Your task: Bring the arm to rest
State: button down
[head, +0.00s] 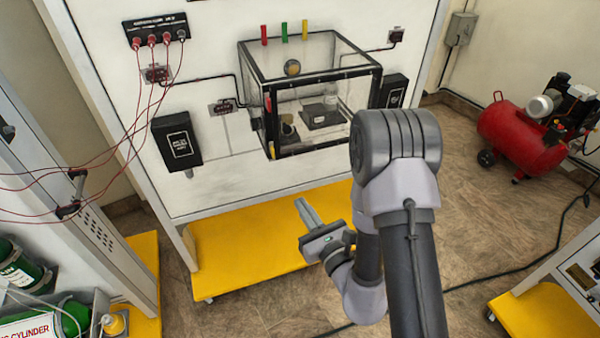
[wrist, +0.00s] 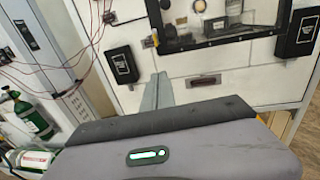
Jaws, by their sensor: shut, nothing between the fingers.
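My gripper (head: 306,212) is in the middle of the head view, in front of the white trainer panel (head: 225,185) and above its yellow base (head: 240,250). Its fingers are together and hold nothing. In the wrist view the closed fingers (wrist: 156,92) point toward the panel's lower part, apart from it as far as I can tell. My arm hides part of the panel's lower right and of the yellow base.
A clear box (head: 320,95) with a black frame is mounted on the panel. Red cables (head: 140,120) hang at left. A red compressor (head: 520,135) stands at right. Bare floor (head: 480,220) shows between.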

jog(key=s+a+r+n+g+y+b, duration=0.3)
jog(key=a+r+n+y, duration=0.2)
jog(key=a+r+y, duration=0.25)
jog(key=s+a+r+n+g+y+b, duration=0.1)
jog(key=s+a+r+n+g+b, duration=0.15)
jog(key=s+n+g, duration=0.4)
jog(key=s+a+r+n+g+y+b, duration=0.1)
jog(key=s+a+n+g+y, duration=0.1)
jog(key=s+a+n+g, duration=0.35)
jog(key=s+d+f+n+g+h+b, duration=0.1)
jog(key=s+d+f+n+h+b, duration=0.1)
jog(key=s+d+f+n+h, duration=0.3)
jog(key=s+d+f+n+g+h+b, duration=0.1)
jog(key=s+d+f+n+h, duration=0.25)
jog(key=s, duration=0.35)
jog(key=w+d+r+t+h+b, duration=0.1)
jog(key=w+d+t+h, duration=0.1)
jog(key=d, duration=0.4)
jog(key=w+d+r+n+t+h+b, duration=0.1)
jog(key=w+d+t+h, duration=0.1)
jog(key=d+t+h, duration=0.2)
jog(key=d+h, duration=0.1)
jog(key=d, duration=0.2)
jog(key=shift+w, duration=0.4)
